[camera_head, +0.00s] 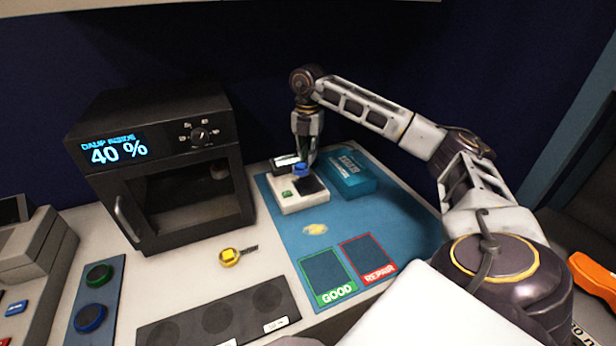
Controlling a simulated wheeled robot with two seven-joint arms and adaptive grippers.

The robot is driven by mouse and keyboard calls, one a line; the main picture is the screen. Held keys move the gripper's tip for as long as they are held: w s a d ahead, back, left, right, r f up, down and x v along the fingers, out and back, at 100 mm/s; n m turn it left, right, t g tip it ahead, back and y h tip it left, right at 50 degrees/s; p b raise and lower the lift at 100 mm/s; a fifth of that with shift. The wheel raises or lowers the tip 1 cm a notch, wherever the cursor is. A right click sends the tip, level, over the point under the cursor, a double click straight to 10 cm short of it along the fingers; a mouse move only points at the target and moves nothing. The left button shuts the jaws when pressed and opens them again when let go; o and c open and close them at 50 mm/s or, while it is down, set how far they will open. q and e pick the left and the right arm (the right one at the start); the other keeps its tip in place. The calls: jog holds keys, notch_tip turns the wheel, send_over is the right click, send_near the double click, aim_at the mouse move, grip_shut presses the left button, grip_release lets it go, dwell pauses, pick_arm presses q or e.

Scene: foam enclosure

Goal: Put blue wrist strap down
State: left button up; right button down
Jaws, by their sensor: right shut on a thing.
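The blue wrist strap (301,170) is a small blue item held at the tips of my right gripper (304,161). My right gripper points down and is shut on it, just above or touching a white device (297,195) with a dark pad and a green button. I cannot tell whether the strap touches the device. The gripper hides part of the strap. My left gripper is not in view.
A blue mat (385,225) carries the device, a teal box (347,174) and GOOD (328,278) and REPAIR (367,258) fields. An oven-like machine (165,165) reading 40 % stands left. A yellow round item (230,257) lies on the bare table. A dark panel (218,318) lies in front.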

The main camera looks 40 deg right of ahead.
jog(key=shift+f, duration=1.95)
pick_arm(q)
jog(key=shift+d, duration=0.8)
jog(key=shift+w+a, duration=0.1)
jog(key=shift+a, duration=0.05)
